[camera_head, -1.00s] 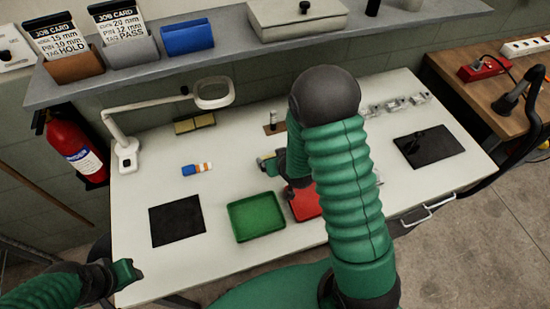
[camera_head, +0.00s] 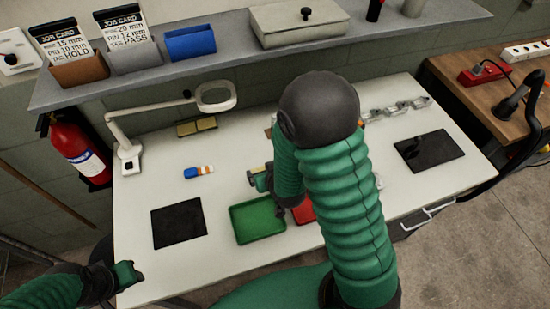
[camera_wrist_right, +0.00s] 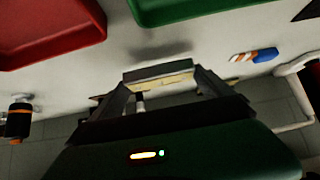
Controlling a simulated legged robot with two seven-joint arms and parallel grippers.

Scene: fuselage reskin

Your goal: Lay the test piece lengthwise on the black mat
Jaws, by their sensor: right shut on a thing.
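My right gripper (camera_head: 258,180) is over the white table, just behind the green tray. In the right wrist view, its fingers (camera_wrist_right: 160,82) are shut on a grey and yellowish block, which I take as the test piece (camera_wrist_right: 158,74). In the head view only a small yellowish bit shows at the gripper. The black mat (camera_head: 179,223) lies flat and bare at the table's front left, left of the green tray and apart from the right gripper. My left gripper (camera_head: 130,274) is near the front left table edge; its finger gap is unclear.
The green tray (camera_head: 257,220) and a red tray (camera_head: 303,212), partly hidden by my arm, stand at the front middle. A blue, white and orange item (camera_head: 198,172) lies behind the mat. A lamp (camera_head: 128,150) stands back left. Another dark pad (camera_head: 429,149) lies right.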

